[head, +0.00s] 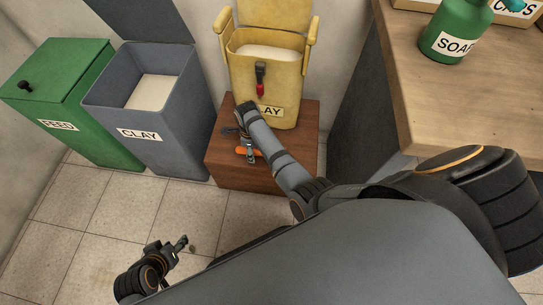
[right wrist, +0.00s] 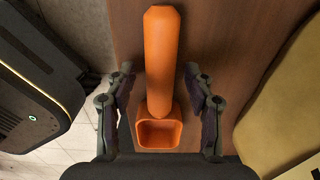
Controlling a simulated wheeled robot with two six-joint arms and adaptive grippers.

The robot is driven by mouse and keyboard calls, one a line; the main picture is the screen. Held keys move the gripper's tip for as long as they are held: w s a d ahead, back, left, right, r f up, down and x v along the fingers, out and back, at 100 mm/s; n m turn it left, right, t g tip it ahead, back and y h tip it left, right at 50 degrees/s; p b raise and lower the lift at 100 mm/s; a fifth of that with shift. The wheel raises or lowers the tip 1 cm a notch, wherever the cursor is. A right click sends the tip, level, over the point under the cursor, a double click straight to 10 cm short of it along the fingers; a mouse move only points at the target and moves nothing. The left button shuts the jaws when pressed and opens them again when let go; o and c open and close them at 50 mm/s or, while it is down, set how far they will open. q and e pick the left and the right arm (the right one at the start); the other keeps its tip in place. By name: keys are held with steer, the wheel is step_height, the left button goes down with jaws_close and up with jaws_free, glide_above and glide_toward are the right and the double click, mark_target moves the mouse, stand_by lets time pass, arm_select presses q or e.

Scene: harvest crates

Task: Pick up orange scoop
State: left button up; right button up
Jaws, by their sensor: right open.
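The orange scoop (head: 248,151) lies on the brown wooden block below the yellow bin, mostly hidden by my right arm in the head view. In the right wrist view the whole orange scoop (right wrist: 162,60) shows, its handle pointing up the picture and its square cup nearest the wrist. My right gripper (right wrist: 158,78) is open, with one finger on each side of the scoop and gaps between fingers and handle. My left gripper (head: 178,243) is low over the tiled floor at the lower left, away from the scoop; its jaw opening is too small to judge.
The wooden block (head: 225,168) carries the yellow clay bin (head: 290,105), which has a red-handled tool on its front. A grey clay bin (head: 175,148) and a green feed bin (head: 85,75) stand left. A wooden counter (head: 440,110) with a green soap bottle (head: 455,25) is right.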

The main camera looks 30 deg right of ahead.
steer(key=shift+f, duration=0.2)
jaws_close()
stand_by(0.3)
